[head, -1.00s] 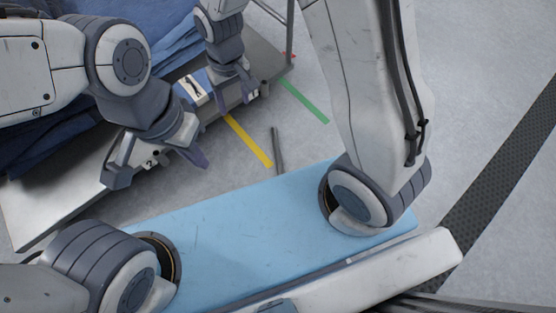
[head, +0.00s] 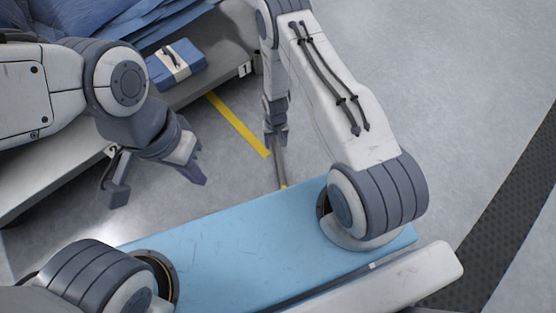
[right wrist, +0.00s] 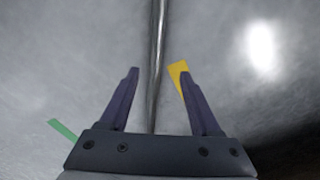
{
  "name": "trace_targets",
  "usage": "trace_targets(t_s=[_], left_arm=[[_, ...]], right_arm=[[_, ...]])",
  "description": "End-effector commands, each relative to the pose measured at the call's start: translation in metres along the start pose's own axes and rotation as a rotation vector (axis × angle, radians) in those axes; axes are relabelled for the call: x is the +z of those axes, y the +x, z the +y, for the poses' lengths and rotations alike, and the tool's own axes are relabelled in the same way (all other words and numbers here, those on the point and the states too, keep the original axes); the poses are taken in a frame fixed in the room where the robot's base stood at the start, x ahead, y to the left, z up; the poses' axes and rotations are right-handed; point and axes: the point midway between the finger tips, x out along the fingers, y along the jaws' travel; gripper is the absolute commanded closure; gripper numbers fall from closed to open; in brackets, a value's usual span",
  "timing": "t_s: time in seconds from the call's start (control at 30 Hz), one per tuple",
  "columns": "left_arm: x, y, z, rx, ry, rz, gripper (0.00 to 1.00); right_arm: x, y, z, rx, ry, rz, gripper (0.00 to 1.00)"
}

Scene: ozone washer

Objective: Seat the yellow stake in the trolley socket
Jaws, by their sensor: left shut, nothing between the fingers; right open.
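The stake (head: 280,168) is a thin grey metal rod with a small yellow part at its lower visible end, beside the blue deck's far edge. My right gripper (head: 275,138) is at its upper end. In the right wrist view, my right gripper (right wrist: 158,85) is open, with the grey rod (right wrist: 158,45) running between its fingers. I cannot tell whether either finger touches it. The trolley (head: 215,78) stands at upper left; a short grey post at its corner, probably the socket (head: 257,62), is near a "1" label. My left gripper (head: 196,172) is shut and empty, left of the stake.
Blue folded cloth (head: 110,35) and a blue packet with a white band (head: 175,62) lie on the trolley. A yellow floor strip (head: 238,125) runs from the trolley toward the stake. A light-blue deck (head: 240,225) fills the foreground. Floor at the right is clear.

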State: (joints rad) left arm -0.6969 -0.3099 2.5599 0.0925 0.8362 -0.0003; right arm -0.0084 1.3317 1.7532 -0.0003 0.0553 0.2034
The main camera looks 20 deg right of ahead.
Motion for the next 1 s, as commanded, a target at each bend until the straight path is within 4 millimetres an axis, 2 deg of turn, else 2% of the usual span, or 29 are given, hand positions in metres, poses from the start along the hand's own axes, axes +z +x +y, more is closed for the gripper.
trace_targets(t_s=[0.2, 0.43, 0.77, 1.0], left_arm=[[0.001, 0.023, -0.002, 0.0, 0.0, 0.0, 1.0], [0.002, 0.032, -0.002, 0.0, 0.0, 0.0, 1.0], [0.004, 0.069, -0.005, 0.0, 0.0, 0.0, 1.0], [0.004, 0.069, -0.005, 0.0, 0.0, 0.0, 1.0]], right_arm=[[0.001, 0.038, 0.001, 0.0, 0.0, -0.002, 0.36], [0.0, 0.051, 0.002, 0.0, 0.0, -0.001, 0.36], [-0.001, 0.094, 0.008, 0.0, -0.001, -0.002, 0.36], [-0.002, 0.096, 0.008, 0.0, -0.001, -0.001, 0.36]])
